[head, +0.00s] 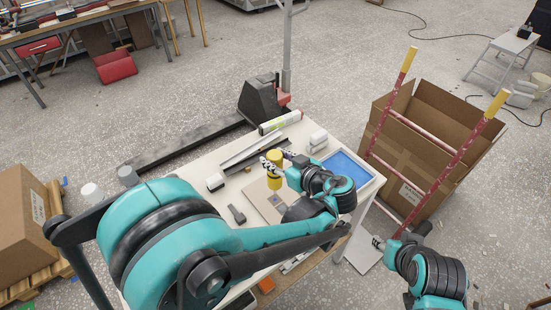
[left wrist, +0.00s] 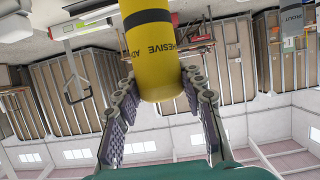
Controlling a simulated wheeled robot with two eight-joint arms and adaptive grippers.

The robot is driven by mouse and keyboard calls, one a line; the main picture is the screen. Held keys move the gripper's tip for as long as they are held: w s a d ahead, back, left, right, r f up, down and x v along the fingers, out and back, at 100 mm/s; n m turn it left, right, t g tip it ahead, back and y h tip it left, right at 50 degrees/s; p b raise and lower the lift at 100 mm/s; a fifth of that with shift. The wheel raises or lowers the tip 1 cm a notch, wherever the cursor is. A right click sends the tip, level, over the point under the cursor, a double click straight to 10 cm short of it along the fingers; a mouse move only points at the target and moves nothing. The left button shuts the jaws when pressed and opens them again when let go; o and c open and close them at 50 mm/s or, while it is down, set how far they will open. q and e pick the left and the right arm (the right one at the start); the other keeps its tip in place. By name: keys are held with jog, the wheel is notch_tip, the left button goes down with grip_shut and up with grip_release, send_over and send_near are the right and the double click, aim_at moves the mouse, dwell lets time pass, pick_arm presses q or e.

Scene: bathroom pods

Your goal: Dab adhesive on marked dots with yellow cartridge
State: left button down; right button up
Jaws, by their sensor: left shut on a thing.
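The yellow cartridge (head: 274,160) is upright above the white table (head: 205,165) in the head view. In the left wrist view the cartridge (left wrist: 152,45) shows black lettering and sits between the fingers. My left gripper (head: 274,161) is shut on it. A flat beige board (head: 258,194) lies on the table below the cartridge, partly hidden by my left arm. I cannot make out marked dots on it, or whether the cartridge touches it. My right gripper (head: 379,243) is low beyond the table's right side, empty as far as I see; its opening is unclear.
A blue tray (head: 372,176) is at the table's right end. Metal profiles (head: 250,151), a white tube (head: 280,122) and a small dark tool (head: 236,215) lie on the table. A red ladder (head: 386,115) and a large cardboard box (head: 425,150) stand right of it.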

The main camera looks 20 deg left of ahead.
pick_arm(q)
jog(key=shift+f, duration=0.1)
dwell(0.3)
jog(key=shift+f+b, duration=1.25)
jog(key=shift+f, duration=0.1)
jog(key=shift+f+b, duration=0.65)
dwell(1.3)
jog(key=shift+r+p, duration=1.65)
jog(key=shift+r, duration=0.45)
jog(key=shift+f, duration=0.15)
